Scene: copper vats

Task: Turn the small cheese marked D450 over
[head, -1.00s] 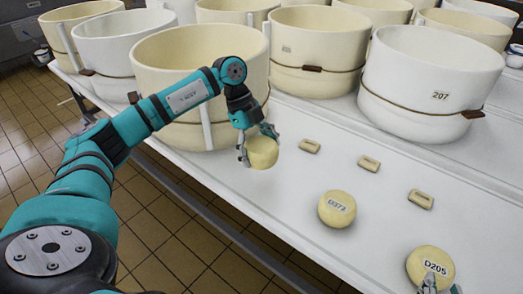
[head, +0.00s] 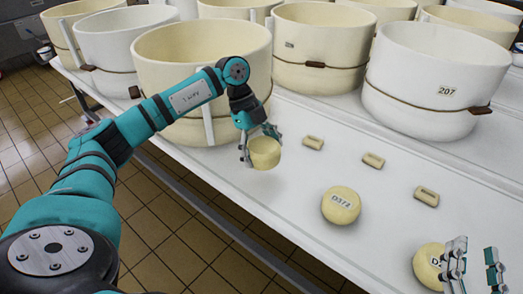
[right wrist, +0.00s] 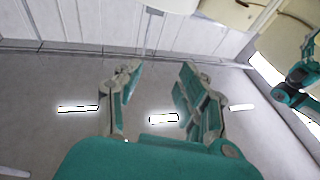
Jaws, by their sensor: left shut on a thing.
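My left gripper (head: 259,146) is shut on a small round pale-yellow cheese (head: 265,153) near the table's front edge. No marking shows on this cheese, and I cannot tell whether it touches the table. A second small cheese (head: 341,205), marked D372 or similar, lies label up on the table. A third cheese (head: 428,262) lies at the lower right, its label mostly hidden by my right gripper. My right gripper (head: 475,266) is open and empty in front of it. Its spread fingers also show in the right wrist view (right wrist: 160,98).
Large cream vats (head: 190,62) and a white vat marked 207 (head: 425,105) stand behind. Bare white table (head: 290,195) lies between the held cheese and the second one.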

